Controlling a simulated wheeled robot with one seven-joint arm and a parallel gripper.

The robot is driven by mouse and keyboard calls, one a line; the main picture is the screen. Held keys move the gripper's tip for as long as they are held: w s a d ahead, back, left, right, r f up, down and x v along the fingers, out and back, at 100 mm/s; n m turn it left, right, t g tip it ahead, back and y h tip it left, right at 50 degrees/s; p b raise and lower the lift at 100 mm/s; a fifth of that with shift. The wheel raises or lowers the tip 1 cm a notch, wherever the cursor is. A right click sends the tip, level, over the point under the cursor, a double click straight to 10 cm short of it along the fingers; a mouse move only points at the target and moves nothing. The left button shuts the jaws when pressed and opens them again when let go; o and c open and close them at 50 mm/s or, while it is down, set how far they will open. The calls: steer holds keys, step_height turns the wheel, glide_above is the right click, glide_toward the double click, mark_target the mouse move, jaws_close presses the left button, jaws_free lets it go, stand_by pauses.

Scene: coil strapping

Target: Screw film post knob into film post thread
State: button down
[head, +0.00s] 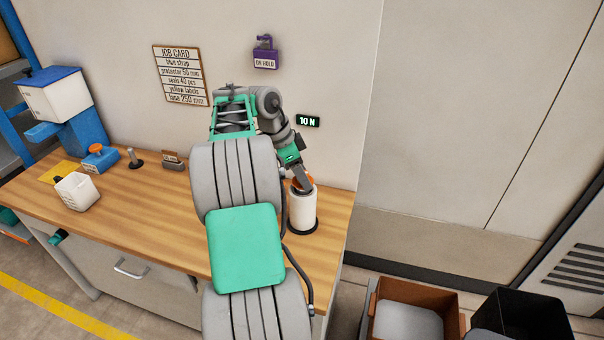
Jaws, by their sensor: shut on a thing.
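The film post stands at the right end of the wooden bench, with a white film roll (302,210) upright around it on a dark round base. The orange film post knob (297,184) shows at the top of the roll. My gripper (303,187) points down at the top of the roll and is shut on the knob. The fingers hide part of the knob. The film post thread is hidden under the knob and gripper, so I cannot tell how far the knob sits on it.
Open bins (414,312) stand on the floor at the right.

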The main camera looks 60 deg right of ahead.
steer(key=shift+f, duration=0.35)
steer(key=shift+c, duration=2.2)
jaws_free()
